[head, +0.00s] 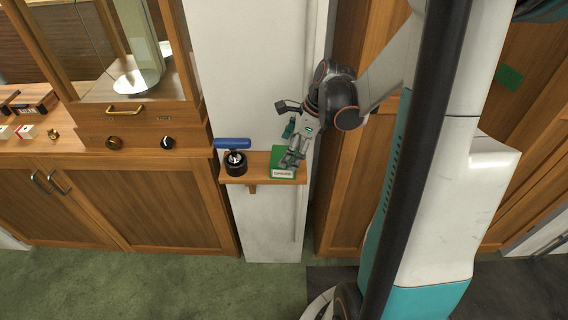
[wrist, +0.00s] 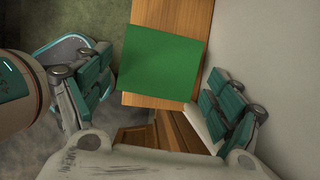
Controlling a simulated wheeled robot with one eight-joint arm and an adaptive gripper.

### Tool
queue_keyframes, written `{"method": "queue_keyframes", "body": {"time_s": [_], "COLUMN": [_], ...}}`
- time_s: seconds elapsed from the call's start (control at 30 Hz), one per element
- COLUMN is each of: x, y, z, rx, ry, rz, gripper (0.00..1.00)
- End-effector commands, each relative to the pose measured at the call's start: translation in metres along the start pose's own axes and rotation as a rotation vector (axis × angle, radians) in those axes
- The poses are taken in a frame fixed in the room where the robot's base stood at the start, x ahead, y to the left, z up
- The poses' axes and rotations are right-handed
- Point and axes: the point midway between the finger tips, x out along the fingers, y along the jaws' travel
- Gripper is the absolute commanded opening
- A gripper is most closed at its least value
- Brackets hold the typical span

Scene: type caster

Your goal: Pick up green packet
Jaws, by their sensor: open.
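The green packet (head: 281,158) lies on a small wooden shelf (head: 257,173) fixed to a white post. In the head view its front shows a white label, and my gripper covers part of its right side. In the wrist view the packet (wrist: 161,62) is a flat green square on the wooden strip, between my two fingers and beyond their tips. My gripper (head: 291,163) is open and empty, just above and at the right of the packet. In the wrist view its fingers (wrist: 165,95) are spread wide, one on each side. I cannot tell whether a finger touches the packet.
The white post (head: 270,225) rises behind the shelf. Wooden panels stand at the right.

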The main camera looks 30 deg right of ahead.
Motion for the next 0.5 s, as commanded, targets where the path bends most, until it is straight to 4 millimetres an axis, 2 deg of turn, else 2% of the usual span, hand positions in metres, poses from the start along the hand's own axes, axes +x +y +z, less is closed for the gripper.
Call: {"method": "queue_keyframes", "body": {"time_s": [0.3,0.5], "x": [0.044,0.046], "y": [0.000,0.001], "z": [-0.002,-0.001], "rx": [-0.001,0.000], "ry": [0.000,0.000], "rz": [0.000,-0.001], "gripper": [0.85,0.85]}}
